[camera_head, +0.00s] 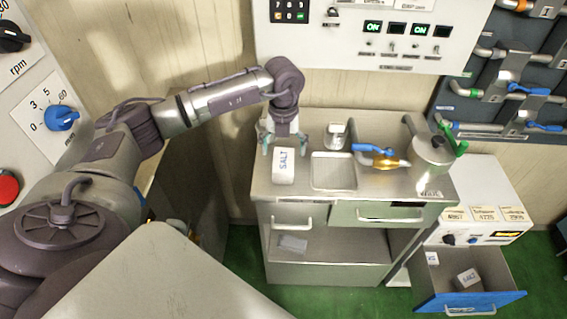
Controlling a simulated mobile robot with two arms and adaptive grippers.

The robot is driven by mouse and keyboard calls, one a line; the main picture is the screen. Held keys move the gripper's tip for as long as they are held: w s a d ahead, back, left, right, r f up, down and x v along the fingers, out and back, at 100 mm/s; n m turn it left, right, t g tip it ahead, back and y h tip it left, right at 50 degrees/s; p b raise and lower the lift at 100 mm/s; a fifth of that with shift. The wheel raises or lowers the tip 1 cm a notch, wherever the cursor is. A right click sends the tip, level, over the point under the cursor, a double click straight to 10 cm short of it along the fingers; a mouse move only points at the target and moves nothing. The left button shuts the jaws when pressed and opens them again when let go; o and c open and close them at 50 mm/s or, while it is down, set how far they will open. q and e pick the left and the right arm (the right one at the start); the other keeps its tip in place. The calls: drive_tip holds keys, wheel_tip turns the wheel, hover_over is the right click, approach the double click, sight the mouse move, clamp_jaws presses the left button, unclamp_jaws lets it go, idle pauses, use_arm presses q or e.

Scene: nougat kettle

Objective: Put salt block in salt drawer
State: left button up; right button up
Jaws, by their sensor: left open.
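A white salt block (284,173) marked SALT stands on the left part of the steel counter. My left gripper (284,148) is directly behind it, with its fingers apart at either side of the block's far end. I cannot tell whether the fingers touch it. A drawer with a blue front (470,303) is pulled open at the lower right. A labelled block (467,280) lies inside it; its lettering is too small to read surely. No label clearly shows which drawer is the salt drawer. My right gripper is not in view.
Two closed drawer fronts sit below, and a pale item (292,244) lies on the shelf. Control panels line the wall.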

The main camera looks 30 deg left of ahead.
sight(283, 160)
use_arm(q)
drive_tip(key=f, duration=0.1)
drive_tip(key=f+p, duration=0.2)
drive_tip(key=f, duration=0.1)
drive_tip(key=shift+s+d, duration=0.15)
drive_tip(key=shift+s, duration=0.1)
drive_tip(key=shift+f, duration=0.6)
drive_tip(key=shift+c, duration=1.1)
drive_tip(key=c, duration=0.8)
drive_tip(key=shift+w, duration=0.1)
clamp_jaws()
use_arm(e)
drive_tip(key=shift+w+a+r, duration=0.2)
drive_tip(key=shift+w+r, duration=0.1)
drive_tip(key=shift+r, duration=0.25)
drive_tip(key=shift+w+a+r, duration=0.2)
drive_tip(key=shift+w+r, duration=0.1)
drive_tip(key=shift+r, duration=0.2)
use_arm(q)
drive_tip(key=shift+r, duration=0.1)
